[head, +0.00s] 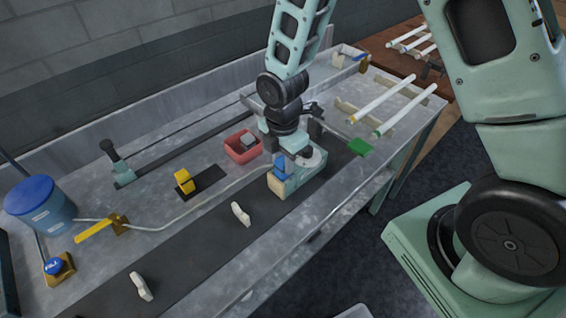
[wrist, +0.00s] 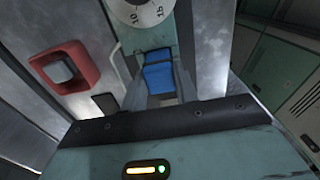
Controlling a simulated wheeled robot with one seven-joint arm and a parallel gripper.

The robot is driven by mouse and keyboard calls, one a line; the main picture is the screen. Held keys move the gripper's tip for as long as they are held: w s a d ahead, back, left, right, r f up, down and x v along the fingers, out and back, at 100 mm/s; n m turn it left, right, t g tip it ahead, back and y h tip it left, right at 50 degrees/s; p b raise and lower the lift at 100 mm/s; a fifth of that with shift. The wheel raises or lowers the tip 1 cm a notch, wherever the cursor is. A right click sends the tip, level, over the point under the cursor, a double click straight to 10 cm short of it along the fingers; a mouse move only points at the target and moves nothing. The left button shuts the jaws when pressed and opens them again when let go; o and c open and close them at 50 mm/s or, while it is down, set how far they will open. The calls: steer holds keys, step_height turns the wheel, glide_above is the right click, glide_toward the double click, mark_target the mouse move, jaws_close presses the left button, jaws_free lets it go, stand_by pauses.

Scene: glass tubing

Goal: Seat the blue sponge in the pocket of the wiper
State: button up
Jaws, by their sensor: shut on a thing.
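The blue sponge (head: 280,169) is between the fingers of my gripper (head: 283,158), which is shut on it. In the wrist view the sponge (wrist: 158,76) shows as a blue block between the two grey fingers. It is over the near end of a teal unit with a round dial (head: 312,158), which I take to be the wiper; its dial (wrist: 143,10) is at the top of the wrist view. A pale block (head: 275,184) is at the unit's near end. The pocket is largely hidden, and I cannot tell whether the sponge is inside it.
A red bin (head: 235,153) with a grey block stands left of my gripper. Glass tubes (head: 383,100) lie to the right. The dark strip (head: 190,245) is mostly clear.

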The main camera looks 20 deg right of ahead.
steer(key=shift+f, duration=1)
steer(key=shift+f, duration=0.1)
steer(key=shift+f, duration=0.15)
steer(key=o, duration=0.9)
steer(key=shift+o, duration=0.2)
